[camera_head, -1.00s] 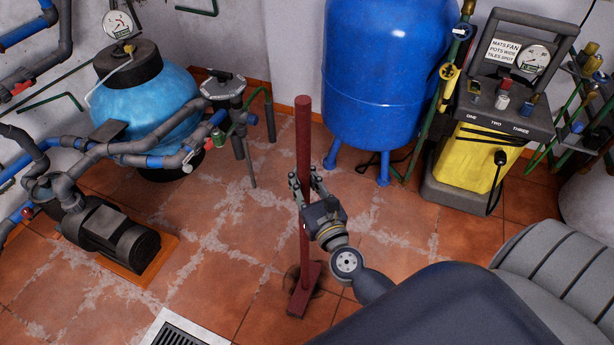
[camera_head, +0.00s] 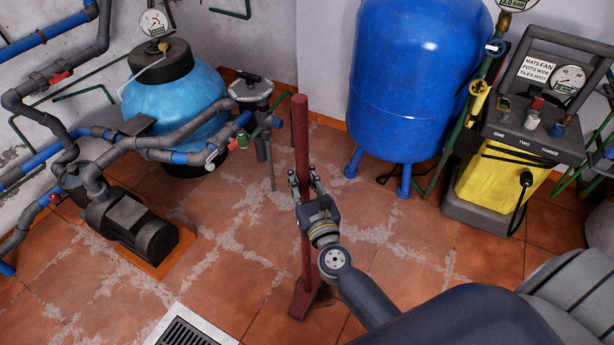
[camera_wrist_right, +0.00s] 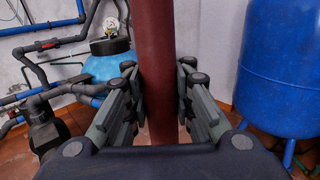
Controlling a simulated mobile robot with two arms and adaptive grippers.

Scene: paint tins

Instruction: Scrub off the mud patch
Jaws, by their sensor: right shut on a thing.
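A dark red scrubbing brush stands nearly upright with its long handle (camera_head: 301,140) rising past my right gripper. Its block head (camera_head: 304,301) rests at the floor. My right gripper (camera_head: 305,190) is shut on the handle about midway up. In the right wrist view the handle (camera_wrist_right: 158,70) runs between both fingers. A dark brown mud patch (camera_head: 326,301) shows on the tiles just right of the brush head; the head hides part of it. My left gripper is not in view.
A floor drain (camera_head: 185,328) lies left of the brush head. A pump (camera_head: 130,225) and light blue tank (camera_head: 175,100) stand left. A blue tank (camera_head: 415,80) and yellow machine (camera_head: 500,170) stand behind and right. Tiles around the brush are mostly clear.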

